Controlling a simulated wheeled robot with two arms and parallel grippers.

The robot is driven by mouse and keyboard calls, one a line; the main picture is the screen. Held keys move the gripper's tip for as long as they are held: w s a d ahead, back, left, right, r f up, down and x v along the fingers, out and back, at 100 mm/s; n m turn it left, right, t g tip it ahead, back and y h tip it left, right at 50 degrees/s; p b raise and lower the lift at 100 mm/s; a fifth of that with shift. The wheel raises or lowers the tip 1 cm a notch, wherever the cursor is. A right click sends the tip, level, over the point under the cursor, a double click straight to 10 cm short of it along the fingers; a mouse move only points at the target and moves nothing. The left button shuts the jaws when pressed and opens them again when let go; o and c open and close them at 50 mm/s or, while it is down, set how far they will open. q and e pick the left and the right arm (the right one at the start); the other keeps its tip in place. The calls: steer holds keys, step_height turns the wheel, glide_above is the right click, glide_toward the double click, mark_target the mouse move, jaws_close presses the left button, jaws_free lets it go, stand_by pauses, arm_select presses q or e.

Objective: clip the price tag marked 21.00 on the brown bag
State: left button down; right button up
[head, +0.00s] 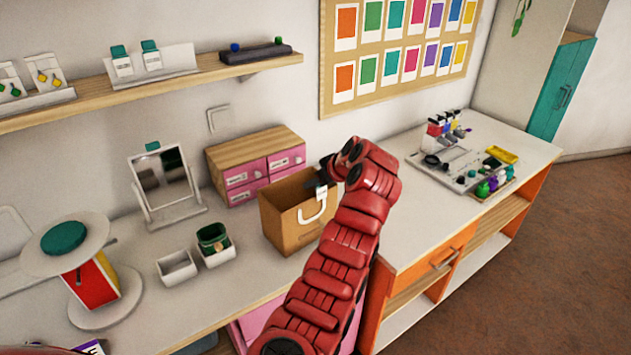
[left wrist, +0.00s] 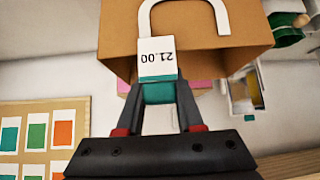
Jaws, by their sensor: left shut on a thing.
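The brown bag (head: 291,222) stands upright and open on the counter, with a white handle on its front. It fills the top of the left wrist view (left wrist: 115,35), upside down. My left gripper (head: 320,183) is at the bag's upper right rim. In the left wrist view, my left gripper (left wrist: 159,92) is shut on the teal clip of a white price tag (left wrist: 157,56) marked 21.00. The tag also shows small in the head view (head: 321,192). It overlaps the bag's rim in view; I cannot tell whether it touches. My right gripper is not in view.
Pink drawers (head: 246,180) stand behind the bag. A tray of small items (head: 470,170) lies to the right. Counter between is mostly clear.

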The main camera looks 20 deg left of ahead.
arm_select(q)
steer(key=shift+f+b, duration=0.45)
steer(key=shift+f, duration=0.25)
steer(key=shift+f+b, duration=0.55)
steer(key=shift+f, duration=0.1)
steer(key=shift+f, duration=0.1)
steer(key=shift+b, duration=0.5)
steer(key=shift+c, duration=0.3)
jaws_free()
stand_by(0.4)
stand_by(0.4)
